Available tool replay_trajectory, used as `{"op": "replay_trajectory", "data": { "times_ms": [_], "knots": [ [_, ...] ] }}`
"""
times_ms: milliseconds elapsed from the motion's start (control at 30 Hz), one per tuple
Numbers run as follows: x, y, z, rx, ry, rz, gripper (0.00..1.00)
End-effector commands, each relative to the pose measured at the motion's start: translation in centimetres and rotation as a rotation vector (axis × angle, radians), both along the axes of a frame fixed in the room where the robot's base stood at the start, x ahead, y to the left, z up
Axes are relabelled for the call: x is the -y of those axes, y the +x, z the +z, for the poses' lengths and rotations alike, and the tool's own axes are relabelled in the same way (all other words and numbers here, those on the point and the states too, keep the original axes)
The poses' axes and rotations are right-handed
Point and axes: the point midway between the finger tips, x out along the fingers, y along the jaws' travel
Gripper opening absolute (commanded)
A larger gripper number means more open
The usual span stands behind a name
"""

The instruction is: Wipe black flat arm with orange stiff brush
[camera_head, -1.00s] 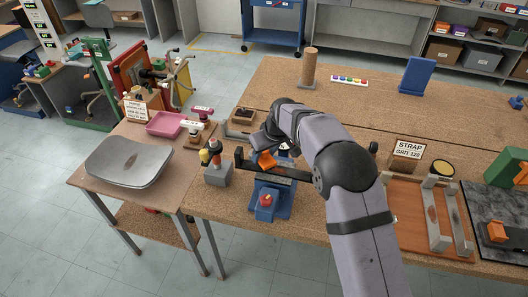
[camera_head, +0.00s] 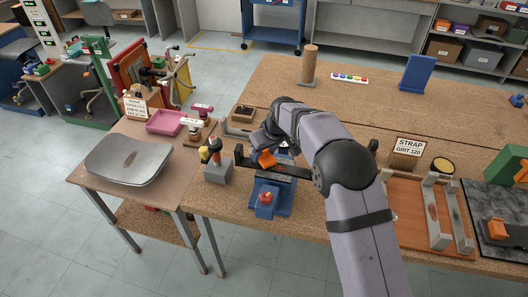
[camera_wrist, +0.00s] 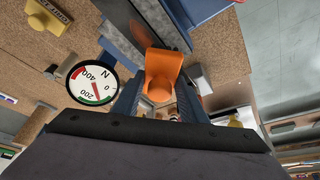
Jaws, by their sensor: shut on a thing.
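The orange stiff brush (camera_head: 264,159) is held in my gripper (camera_head: 272,146). In the wrist view the brush (camera_wrist: 163,68) sits between the two fingers of my gripper (camera_wrist: 161,92), which are shut on it. The black flat arm (camera_head: 293,172) lies across a blue fixture (camera_head: 284,200) near the front edge of the bench. In the wrist view the flat arm (camera_wrist: 128,28) shows as a dark strip beyond the brush. The brush is at the flat arm's upper face; its underside is hidden, so I cannot tell whether it touches.
A grey block with upright-handled tools (camera_head: 217,172) stands left of the fixture. A dial gauge (camera_wrist: 92,82) is close beside my gripper. A strap sign (camera_head: 408,149) and an orange-brown tray (camera_head: 409,222) are to the right. The bench behind is mostly clear.

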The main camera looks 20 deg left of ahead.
Motion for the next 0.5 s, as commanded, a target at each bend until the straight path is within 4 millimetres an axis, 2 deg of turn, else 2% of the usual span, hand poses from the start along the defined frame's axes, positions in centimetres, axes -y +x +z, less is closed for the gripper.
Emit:
{"op": "replay_trajectory", "data": {
  "times_ms": [500],
  "knots": [
    [-0.01, 0.01, -1.01, 0.000, 0.000, 0.000, 0.11]
  ]
}}
